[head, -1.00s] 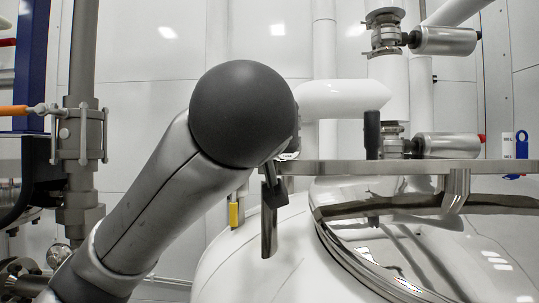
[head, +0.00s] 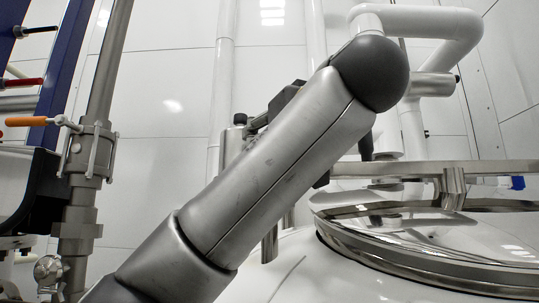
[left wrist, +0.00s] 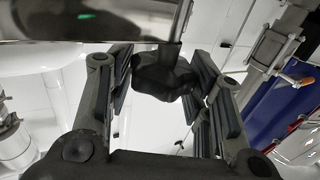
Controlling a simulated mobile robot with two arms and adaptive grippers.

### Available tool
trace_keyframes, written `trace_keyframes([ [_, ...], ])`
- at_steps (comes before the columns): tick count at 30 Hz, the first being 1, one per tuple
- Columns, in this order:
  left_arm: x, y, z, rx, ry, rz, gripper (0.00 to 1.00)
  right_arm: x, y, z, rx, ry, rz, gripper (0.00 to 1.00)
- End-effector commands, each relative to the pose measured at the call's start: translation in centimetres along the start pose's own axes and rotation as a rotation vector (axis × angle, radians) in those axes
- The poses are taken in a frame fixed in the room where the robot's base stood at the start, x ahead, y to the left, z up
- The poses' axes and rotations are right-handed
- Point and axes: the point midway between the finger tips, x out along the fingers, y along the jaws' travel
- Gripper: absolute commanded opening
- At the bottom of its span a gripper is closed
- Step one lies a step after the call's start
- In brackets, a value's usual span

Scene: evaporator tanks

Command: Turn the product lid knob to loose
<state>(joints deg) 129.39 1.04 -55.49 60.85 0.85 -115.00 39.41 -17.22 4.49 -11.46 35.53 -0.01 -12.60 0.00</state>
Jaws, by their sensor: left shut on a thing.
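In the left wrist view, a black lobed product lid knob (left wrist: 165,74) on a metal stem sits between the fingers of my left gripper (left wrist: 162,82). The gripper is shut on the knob, with a finger pad on each side. A polished metal lid part (left wrist: 85,22) crosses the top left of that view, close to the knob. In the head view, my left arm hides most of the left gripper and I cannot make out the gripped knob. The shiny product lid (head: 425,245) shows at the lower right. My right gripper is in neither view.
A flat metal bar (head: 430,168) runs above the lid. A grey vertical pipe with a clamped valve (head: 90,150) and orange handle (head: 25,121) stands at the left, near a blue frame (head: 65,70). White pipes (head: 430,20) rise behind the tank.

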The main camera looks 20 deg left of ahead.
Motion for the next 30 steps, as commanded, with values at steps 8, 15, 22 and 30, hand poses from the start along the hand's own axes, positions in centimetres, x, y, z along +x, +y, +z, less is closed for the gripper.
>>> trace_keyframes([
  [8,-0.1,0.1,0.1,0.004,-0.005,-0.177,0.23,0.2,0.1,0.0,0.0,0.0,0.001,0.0],
  [15,-0.1,0.1,0.0,0.004,-0.004,-0.297,0.23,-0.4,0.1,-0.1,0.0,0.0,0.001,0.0],
  [22,0.0,0.0,0.0,0.003,-0.003,-0.363,0.23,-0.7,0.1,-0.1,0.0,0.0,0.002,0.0],
  [30,0.0,0.0,0.0,0.001,-0.002,-0.388,0.23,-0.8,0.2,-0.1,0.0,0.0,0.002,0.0],
])
